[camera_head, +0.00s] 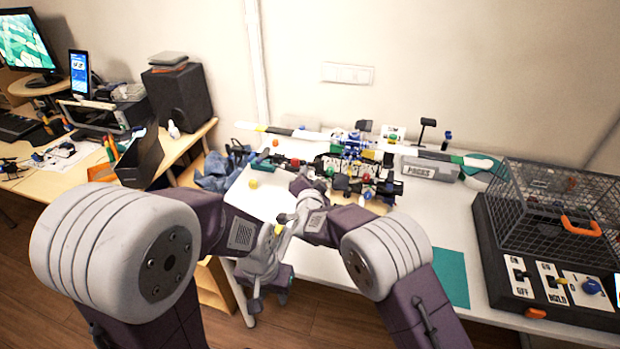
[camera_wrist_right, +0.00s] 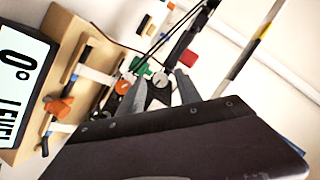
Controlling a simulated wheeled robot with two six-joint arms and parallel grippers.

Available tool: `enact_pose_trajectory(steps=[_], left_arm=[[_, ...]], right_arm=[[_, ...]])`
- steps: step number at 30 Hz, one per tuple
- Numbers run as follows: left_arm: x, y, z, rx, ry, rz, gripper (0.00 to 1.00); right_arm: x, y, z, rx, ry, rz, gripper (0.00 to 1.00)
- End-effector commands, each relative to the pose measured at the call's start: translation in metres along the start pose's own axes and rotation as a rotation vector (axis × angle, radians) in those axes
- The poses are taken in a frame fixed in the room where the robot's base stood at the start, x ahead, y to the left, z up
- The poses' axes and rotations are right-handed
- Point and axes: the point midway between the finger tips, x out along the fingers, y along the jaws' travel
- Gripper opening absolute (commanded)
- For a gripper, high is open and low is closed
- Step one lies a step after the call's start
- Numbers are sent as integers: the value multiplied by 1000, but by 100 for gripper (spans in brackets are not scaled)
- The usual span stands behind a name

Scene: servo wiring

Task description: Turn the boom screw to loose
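Several small colored knobs sit on the cluttered assembly (camera_head: 345,172) on the white table in the head view; I cannot tell which is the boom screw. My right gripper (camera_head: 298,188) reaches to the left front of this assembly. In the right wrist view, its two grey fingers (camera_wrist_right: 159,92) are spread. A pale round knob (camera_wrist_right: 161,80) lies between or just behind them, with a green knob (camera_wrist_right: 141,67) and an orange knob (camera_wrist_right: 123,87) beside it. Contact is unclear. My left gripper (camera_head: 262,268) hangs low at the table's front left edge, apart from the assembly; its fingers are unclear.
A long banded rod (camera_head: 435,154) extends across behind the assembly. A wire cage (camera_head: 555,205) stands on a black switch panel (camera_head: 520,292) at right. A "0° LEVEL" sign (camera_wrist_right: 18,85) shows in the wrist view. A teal mat (camera_head: 450,277) lies at the table front.

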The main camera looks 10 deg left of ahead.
Motion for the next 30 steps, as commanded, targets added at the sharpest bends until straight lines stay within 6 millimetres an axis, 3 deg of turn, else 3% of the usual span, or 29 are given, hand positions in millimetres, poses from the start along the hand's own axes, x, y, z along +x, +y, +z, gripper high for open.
enact_pose_trajectory(steps=[11, 22, 30], left_arm=[[1, 0, 0, 0, 0, 0, 36], [6, 0, 1, 0, 0, 0, 36], [6, 0, 1, 0, 0, 0, 36]], right_arm=[[-6, -2, 0, 1, 1, -2, 42], [-76, -1, 0, 1, -1, -2, 42], [-91, 0, 0, 0, 0, -1, 42]])
